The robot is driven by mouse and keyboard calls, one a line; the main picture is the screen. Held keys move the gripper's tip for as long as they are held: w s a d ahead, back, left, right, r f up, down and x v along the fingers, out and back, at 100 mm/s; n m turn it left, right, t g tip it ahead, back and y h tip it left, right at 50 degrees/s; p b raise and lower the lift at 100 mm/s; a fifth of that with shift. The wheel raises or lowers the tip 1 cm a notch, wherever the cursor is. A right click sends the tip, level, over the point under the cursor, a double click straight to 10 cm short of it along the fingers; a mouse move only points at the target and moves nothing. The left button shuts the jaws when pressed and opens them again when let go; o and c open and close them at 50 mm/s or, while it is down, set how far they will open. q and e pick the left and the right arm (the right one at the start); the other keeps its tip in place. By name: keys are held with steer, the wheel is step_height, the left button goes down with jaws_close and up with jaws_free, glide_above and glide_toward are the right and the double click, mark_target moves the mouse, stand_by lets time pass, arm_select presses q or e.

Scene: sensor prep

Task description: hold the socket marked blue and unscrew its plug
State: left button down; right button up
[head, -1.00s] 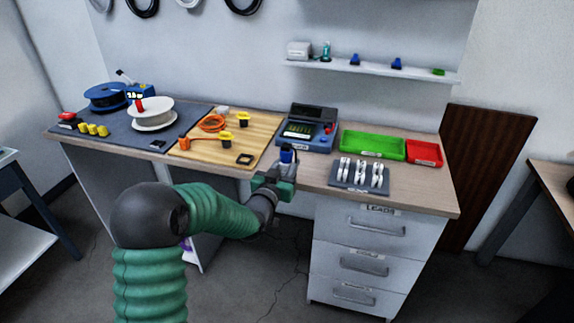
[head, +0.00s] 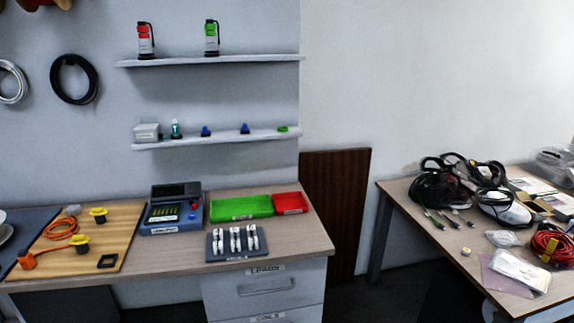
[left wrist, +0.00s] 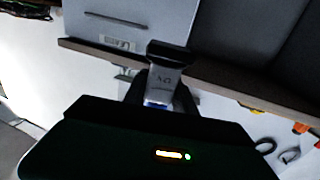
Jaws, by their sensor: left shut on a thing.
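In the left wrist view my left gripper (left wrist: 160,92) is shut on a small grey piece (left wrist: 163,80) with a black, wider top and a blue band at its lower end. A small dark marking shows on its grey side, too small to read. I cannot tell whether it is the socket, the plug or both joined. My left gripper is out of the head view, and my right gripper shows in neither view.
A blue-grey tester (head: 175,213) stands beside a green tray (head: 240,208) and a red tray (head: 290,203). A dark rack (head: 214,253) with white clips lies in front. Shelves (head: 215,139) hang above. A cluttered second table (head: 400,195) is at right, with a floor gap between.

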arm_select(q)
steer(key=s+d, duration=0.2)
steer(key=s, duration=0.1)
step_height(320, 180, up, 13)
steer(key=p, duration=1.4)
steer(key=shift+s+r, duration=0.2)
steer(key=shift+s, duration=0.05)
